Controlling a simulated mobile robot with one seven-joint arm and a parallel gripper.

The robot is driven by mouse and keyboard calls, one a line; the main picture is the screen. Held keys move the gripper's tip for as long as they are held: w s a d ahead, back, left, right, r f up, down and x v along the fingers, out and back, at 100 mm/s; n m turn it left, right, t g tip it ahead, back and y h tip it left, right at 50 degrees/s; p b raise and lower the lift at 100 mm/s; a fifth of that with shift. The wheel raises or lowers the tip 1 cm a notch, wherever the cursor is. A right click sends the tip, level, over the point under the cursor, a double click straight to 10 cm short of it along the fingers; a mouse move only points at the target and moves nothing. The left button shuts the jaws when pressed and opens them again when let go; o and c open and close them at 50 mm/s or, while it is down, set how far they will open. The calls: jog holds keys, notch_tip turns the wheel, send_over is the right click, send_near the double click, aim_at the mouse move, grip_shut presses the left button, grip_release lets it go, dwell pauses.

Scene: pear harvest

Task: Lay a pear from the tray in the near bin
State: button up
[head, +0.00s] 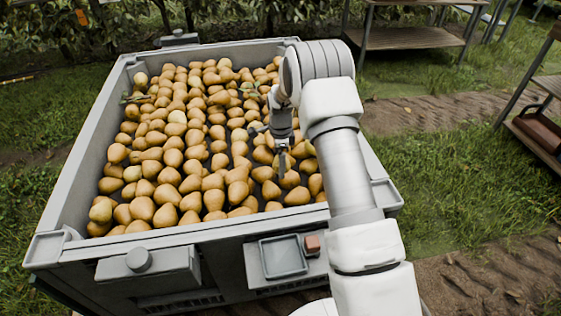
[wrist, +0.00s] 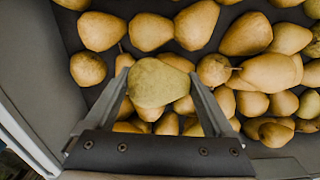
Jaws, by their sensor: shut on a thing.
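A large grey bin (head: 96,158) filled with a layer of yellow-brown pears (head: 172,158) takes up the middle of the head view. My gripper (head: 283,165) is inside its outline, over the right part of the pears. In the wrist view my gripper (wrist: 158,100) is shut on a paler, greenish pear (wrist: 158,82), held between the two fingers. I cannot tell whether this pear touches those below. In the head view it is hard to make out from the others. A small shallow square tray (head: 283,257) at the bin's front is empty.
The bin's grey wall (wrist: 28,125) runs along the left of the wrist view. A small reddish block (head: 312,243) is beside the tray. Dark bare floor (wrist: 165,15) shows between some pears. Wooden-topped tables (head: 410,38) stand on the grass behind.

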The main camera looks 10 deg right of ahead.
jog(key=shift+f+b, duration=1.1)
jog(key=shift+f, duration=1.15)
dwell(0.8)
jog(key=o, duration=1.2)
jog(key=shift+c, duration=0.2)
